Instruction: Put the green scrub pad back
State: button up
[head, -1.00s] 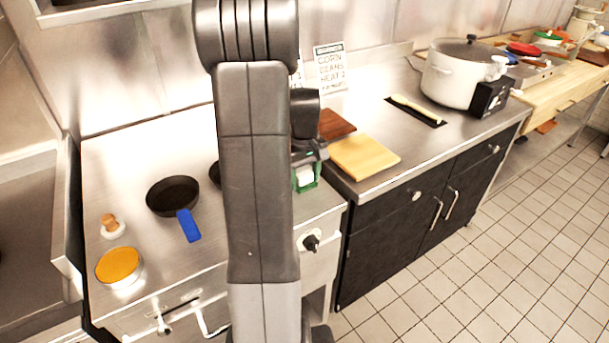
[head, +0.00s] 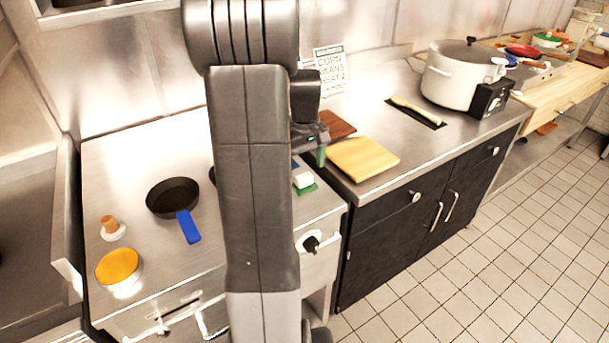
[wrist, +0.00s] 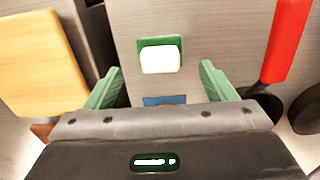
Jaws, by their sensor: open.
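A green square piece (wrist: 158,41) with a white block (wrist: 160,59) on it lies on the steel counter in the wrist view, just beyond my fingertips. The same green piece (head: 309,188) and white block (head: 303,178) show beside my arm in the head view. I cannot tell whether the green piece is the scrub pad or a mat under the block. My gripper (wrist: 157,74) is open and empty, its green fingers wide apart above the counter. In the head view my gripper (head: 321,156) is partly hidden by my arm.
A blue patch with brown on it (wrist: 165,100) lies close to the green piece. A yellow board (head: 363,158) is at right. A pan with a blue handle (head: 189,227) and a yellow-topped round tin (head: 118,267) stand left. A red handle (wrist: 287,40) shows in the wrist view.

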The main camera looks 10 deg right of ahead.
aim_at(304, 176)
notch_tip(304, 176, up, 8)
jog(key=shift+f, duration=0.25)
